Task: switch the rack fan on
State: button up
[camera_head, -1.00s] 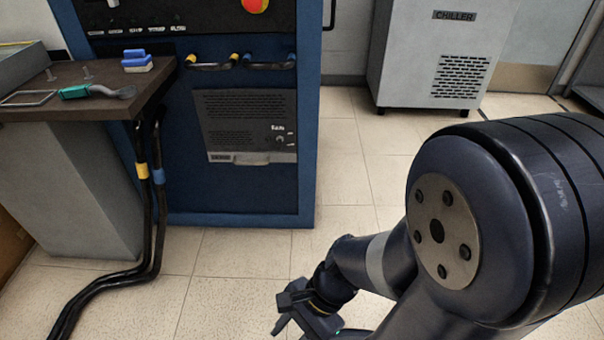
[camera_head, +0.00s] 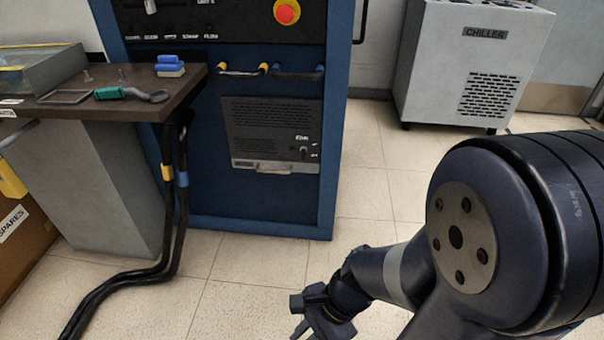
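The rack (camera_head: 210,180) is a blue cabinet in the middle left. A grey vented fan panel (camera_head: 262,112) sits low on its front. A small switch (camera_head: 304,152) with a white label above it is at the panel's lower right; its position is too small to tell. My gripper (camera_head: 309,327) is at the bottom centre, low over the floor, in front of the rack and apart from it. Its fingers are partly cut off by the bottom edge, with a gap showing between them. Nothing is seen in it.
A dark bench (camera_head: 130,108) at left holds a blue-white block (camera_head: 170,67) and a green-handled tool (camera_head: 125,93). Black cables (camera_head: 140,280) run down to the floor. A red knob (camera_head: 286,12) is on the rack top. A chiller (camera_head: 450,70) stands back right. Floor between is clear.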

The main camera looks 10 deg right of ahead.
jog(key=w+d+f+m+t+h, duration=0.1)
jog(key=w+m, duration=0.1)
jog(key=w, duration=0.2)
jog(key=w+d+f+m+t+h, duration=0.1)
jog(key=w+f, duration=0.1)
jog(key=w, duration=0.3)
jog(key=w+d+f+m+t+h, duration=0.1)
jog(key=w+d+m, duration=0.1)
jog(key=w, duration=0.2)
jog(key=shift+w+d+f+m+b, duration=0.1)
jog(key=shift+w+f+m+b, duration=0.1)
jog(key=shift+f+m+b, duration=0.15)
grip_shut()
jog(key=m+t+h+b, duration=0.3)
jog(key=m+t+h, duration=0.5)
jog(key=m+t, duration=1)
send_near(303, 155)
jog(key=shift+s+a+f+m+g, duration=0.6)
jog(key=shift+s+f+m+g, duration=0.25)
jog(key=shift+m, duration=0.3)
jog(key=b+x, duration=0.2)
jog(key=x, duration=0.8)
jog(key=shift+s+d+b, duration=0.1)
jog(key=shift+b, duration=0.3)
jog(key=shift+r, duration=0.1)
